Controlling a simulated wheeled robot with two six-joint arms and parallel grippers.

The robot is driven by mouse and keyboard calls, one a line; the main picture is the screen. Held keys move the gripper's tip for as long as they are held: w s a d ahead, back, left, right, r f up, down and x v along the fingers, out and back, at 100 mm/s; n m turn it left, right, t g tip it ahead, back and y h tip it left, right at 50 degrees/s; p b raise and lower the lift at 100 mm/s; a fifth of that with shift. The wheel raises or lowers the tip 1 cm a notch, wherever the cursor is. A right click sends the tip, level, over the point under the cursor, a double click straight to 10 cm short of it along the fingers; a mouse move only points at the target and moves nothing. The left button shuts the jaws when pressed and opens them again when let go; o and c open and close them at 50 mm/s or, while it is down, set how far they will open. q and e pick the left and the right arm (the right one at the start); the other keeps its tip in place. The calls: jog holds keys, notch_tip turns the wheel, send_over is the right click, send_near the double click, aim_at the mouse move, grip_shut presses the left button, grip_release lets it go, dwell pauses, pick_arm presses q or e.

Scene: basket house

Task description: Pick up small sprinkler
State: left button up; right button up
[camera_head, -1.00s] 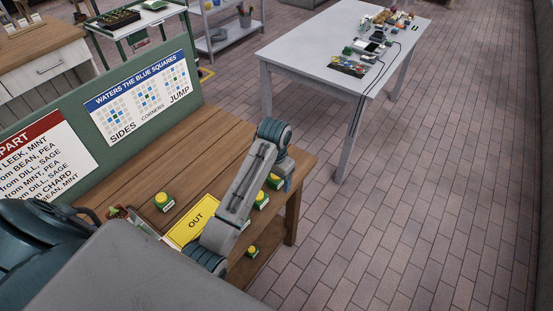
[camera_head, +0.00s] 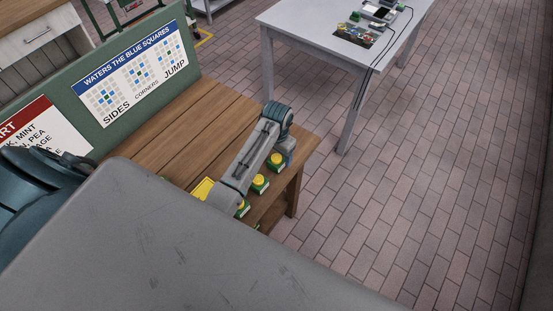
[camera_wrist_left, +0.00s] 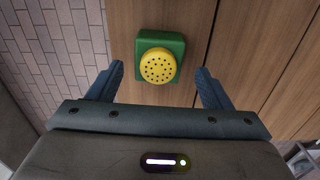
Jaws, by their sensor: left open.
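A small sprinkler (camera_wrist_left: 158,66), a round yellow perforated head on a green square base, stands on the wooden bench in the left wrist view. My left gripper (camera_wrist_left: 159,76) is open, its two blue fingers on either side of the sprinkler's lower part in the picture. In the head view the left gripper (camera_head: 289,153) is at the bench's right end, beside a yellow-and-green sprinkler (camera_head: 277,161). Others stand nearer along the edge: one sprinkler (camera_head: 260,183) and another, partly hidden by my arm (camera_head: 243,208). My right gripper is out of view.
The wooden bench (camera_head: 185,130) has a green back board with a sign (camera_head: 135,75). A yellow card (camera_head: 203,189) is mostly hidden. A white table (camera_head: 310,30) with devices and cables stands beyond. Brick floor (camera_head: 420,190) lies open to the right.

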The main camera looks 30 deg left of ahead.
pick_arm(q)
jog(key=shift+s+d+f+p, duration=0.15)
jog(key=shift+f+p, duration=0.15)
jog(key=shift+f, duration=1.1)
jog(key=c, duration=1)
jog(key=shift+r, duration=0.1)
jog(key=shift+c, duration=0.7)
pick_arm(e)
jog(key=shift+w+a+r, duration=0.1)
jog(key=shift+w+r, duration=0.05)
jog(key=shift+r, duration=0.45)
